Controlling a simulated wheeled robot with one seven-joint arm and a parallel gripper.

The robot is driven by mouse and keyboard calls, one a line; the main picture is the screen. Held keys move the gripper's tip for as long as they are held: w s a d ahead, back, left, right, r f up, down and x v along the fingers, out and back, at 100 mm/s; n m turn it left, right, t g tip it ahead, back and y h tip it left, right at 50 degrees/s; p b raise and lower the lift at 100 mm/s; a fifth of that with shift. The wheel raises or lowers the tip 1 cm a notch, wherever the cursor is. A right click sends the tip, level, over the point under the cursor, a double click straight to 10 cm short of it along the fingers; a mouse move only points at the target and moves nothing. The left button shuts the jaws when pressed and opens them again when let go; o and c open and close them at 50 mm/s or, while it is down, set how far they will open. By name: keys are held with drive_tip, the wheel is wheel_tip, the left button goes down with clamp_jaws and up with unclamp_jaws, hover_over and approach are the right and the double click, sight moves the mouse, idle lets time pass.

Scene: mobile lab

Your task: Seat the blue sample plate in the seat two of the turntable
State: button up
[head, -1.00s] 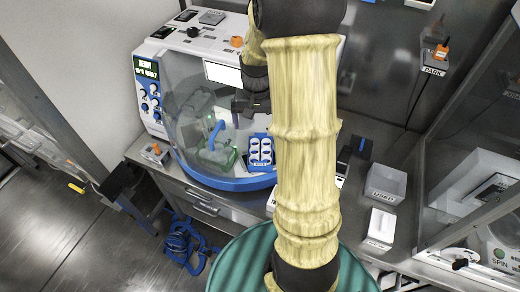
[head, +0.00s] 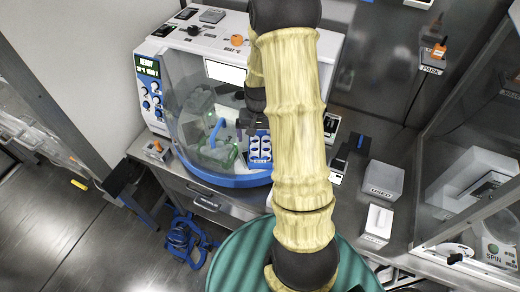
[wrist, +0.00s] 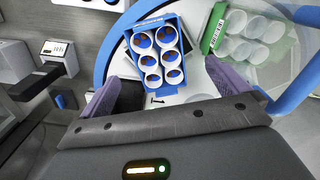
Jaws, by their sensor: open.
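The blue sample plate (head: 260,149) with white round wells lies inside the clear-fronted machine, near its front right. In the wrist view the plate (wrist: 181,93) lies askew over a dark grey square on the turntable (wrist: 205,98), with the mark "1" beside its near end. I cannot tell whether it is seated. My gripper (wrist: 163,90) is open and empty, its purple fingers apart on the near side of the plate. In the head view my gripper (head: 246,128) is beside the plate's upper left, partly hidden by my arm. Seat two's mark is not readable.
A green-edged plate (wrist: 213,28) with clear wells is right of the blue plate in the wrist view. The machine's blue rim (head: 225,181) and clear cover surround the turntable. A USED bin (head: 383,180) and a white box (head: 378,224) stand at the bench's right.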

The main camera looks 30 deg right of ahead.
sight(260, 152)
wheel_tip(260, 152, down, 4)
drive_tip(key=shift+f+p, duration=0.1)
drive_tip(key=shift+p, duration=0.3)
drive_tip(key=shift+f, duration=0.1)
drive_tip(key=shift+s+f+p, duration=0.2)
drive_tip(key=shift+f+p, duration=0.4)
drive_tip(key=shift+d+f+p, duration=0.15)
drive_tip(key=shift+f+p, duration=0.5)
drive_tip(key=shift+f, duration=1.25)
drive_tip(key=shift+s, duration=0.1)
drive_tip(key=c, duration=1.1)
drive_tip(key=shift+r, duration=0.15)
